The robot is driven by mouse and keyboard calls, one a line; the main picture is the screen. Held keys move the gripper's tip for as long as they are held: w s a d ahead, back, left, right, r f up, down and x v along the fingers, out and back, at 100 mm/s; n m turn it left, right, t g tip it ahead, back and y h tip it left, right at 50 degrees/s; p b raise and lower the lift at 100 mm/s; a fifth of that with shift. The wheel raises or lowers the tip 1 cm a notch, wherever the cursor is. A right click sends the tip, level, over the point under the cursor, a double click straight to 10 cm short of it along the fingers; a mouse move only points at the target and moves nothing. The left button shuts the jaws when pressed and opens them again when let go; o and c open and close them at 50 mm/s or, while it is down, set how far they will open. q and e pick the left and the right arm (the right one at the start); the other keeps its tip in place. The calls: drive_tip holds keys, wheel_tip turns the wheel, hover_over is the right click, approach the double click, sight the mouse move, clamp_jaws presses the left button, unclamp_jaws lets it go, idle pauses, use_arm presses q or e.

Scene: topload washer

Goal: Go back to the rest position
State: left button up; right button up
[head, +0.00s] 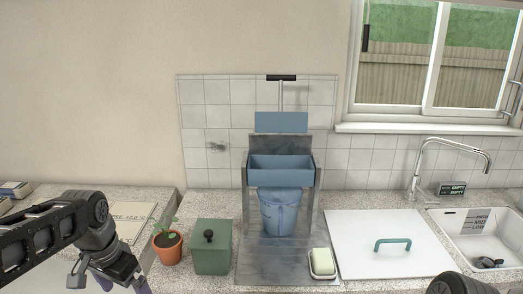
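My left arm comes in from the left edge, bent downward at a dark joint. My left gripper (112,277) hangs low at the bottom left, over the pale worktop and left of the plant pot. Its tips run to the bottom edge of the picture and I cannot tell how far apart they are. A purplish patch shows beside it; I cannot tell what it is. Of my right arm only a dark rounded part shows at the bottom right edge. My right gripper is out of view.
A potted plant (167,246) and green lidded box (212,252) stand near my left gripper. A blue trough (281,172) is above a blue bucket (280,213). A soap dish (322,270), white board with green handle (380,255), sink (452,222) and tap (418,170) lie to the right.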

use_arm(q)
drive_tip(key=w+d+f+n+t+h, duration=0.1)
drive_tip(key=w+d+f+n+t, duration=0.15)
drive_tip(key=w+d+f, duration=0.3)
drive_tip(key=d+f+n+t+h, duration=0.1)
drive_tip(key=d+f, duration=0.3)
drive_tip(key=f, duration=0.4)
drive_tip(key=d+f+n+h, duration=0.1)
drive_tip(key=d+f, duration=0.4)
drive_tip(key=f, duration=0.3)
drive_tip(key=s+d+f+g, duration=0.2)
drive_tip(key=s+d+f, duration=0.2)
drive_tip(key=s+f, duration=0.4)
drive_tip(key=s+d+f+g, duration=0.2)
drive_tip(key=s+d+f, duration=0.3)
drive_tip(key=s+f, duration=0.4)
drive_tip(key=s+n, duration=0.1)
drive_tip(key=s, duration=0.6)
drive_tip(key=shift+s+d+f+g+h, duration=0.2)
drive_tip(key=shift+d+g+h, duration=0.1)
drive_tip(key=shift+g+h, duration=0.1)
